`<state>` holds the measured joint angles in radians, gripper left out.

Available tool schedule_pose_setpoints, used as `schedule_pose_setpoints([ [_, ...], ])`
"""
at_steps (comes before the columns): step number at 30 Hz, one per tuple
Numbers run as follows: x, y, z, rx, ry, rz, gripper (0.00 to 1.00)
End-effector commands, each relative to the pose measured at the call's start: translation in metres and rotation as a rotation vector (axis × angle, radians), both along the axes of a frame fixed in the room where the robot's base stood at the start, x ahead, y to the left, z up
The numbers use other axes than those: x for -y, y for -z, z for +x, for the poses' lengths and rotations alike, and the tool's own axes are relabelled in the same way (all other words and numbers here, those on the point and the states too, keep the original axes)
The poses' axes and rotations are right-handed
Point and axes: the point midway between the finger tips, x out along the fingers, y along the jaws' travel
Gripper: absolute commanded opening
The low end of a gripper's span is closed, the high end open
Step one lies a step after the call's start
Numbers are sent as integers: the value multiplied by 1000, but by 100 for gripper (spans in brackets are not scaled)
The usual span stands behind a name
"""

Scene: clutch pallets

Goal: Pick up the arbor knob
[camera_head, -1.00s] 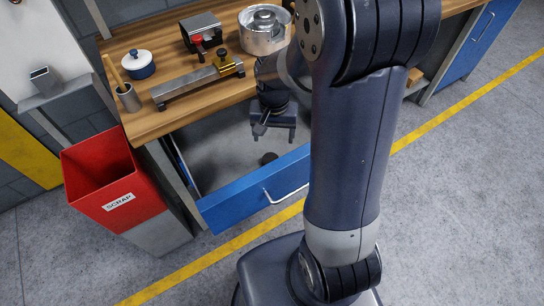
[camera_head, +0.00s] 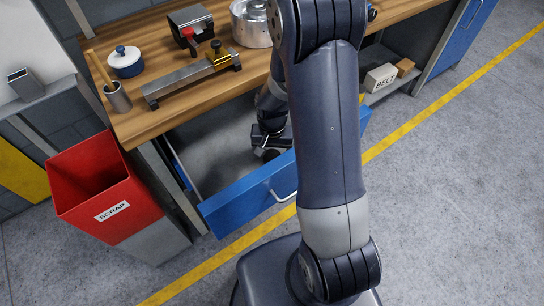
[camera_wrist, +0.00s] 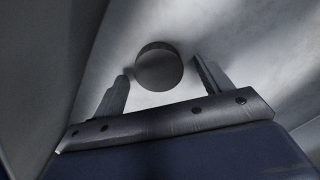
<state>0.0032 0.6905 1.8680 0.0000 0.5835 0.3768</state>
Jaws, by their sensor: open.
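A dark, round knob (camera_wrist: 159,68), which I take for the arbor knob, sits on the grey floor of the open blue drawer (camera_head: 245,203). In the wrist view it lies between the tips of my gripper's two fingers (camera_wrist: 162,72), which are apart; I cannot tell whether either touches it. In the head view my gripper (camera_head: 269,146) is low inside the drawer, and the knob (camera_head: 270,154) is largely hidden by it.
The drawer's front and side walls stand close around my gripper. Above it, the wooden bench (camera_head: 170,118) holds a metal pot (camera_head: 250,25), a lidded blue-and-white jar (camera_head: 126,62) and a bar fixture (camera_head: 190,80). A red scrap bin (camera_head: 95,185) stands left.

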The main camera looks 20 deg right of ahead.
Motion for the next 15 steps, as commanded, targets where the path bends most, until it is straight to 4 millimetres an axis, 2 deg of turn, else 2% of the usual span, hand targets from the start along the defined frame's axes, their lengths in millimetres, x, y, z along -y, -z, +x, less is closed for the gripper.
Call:
schedule_pose_setpoints([
  [6, 0, 1, 0, 0, 0, 0, 74],
  [15, 0, 0, 0, 0, 0, 0, 50],
])
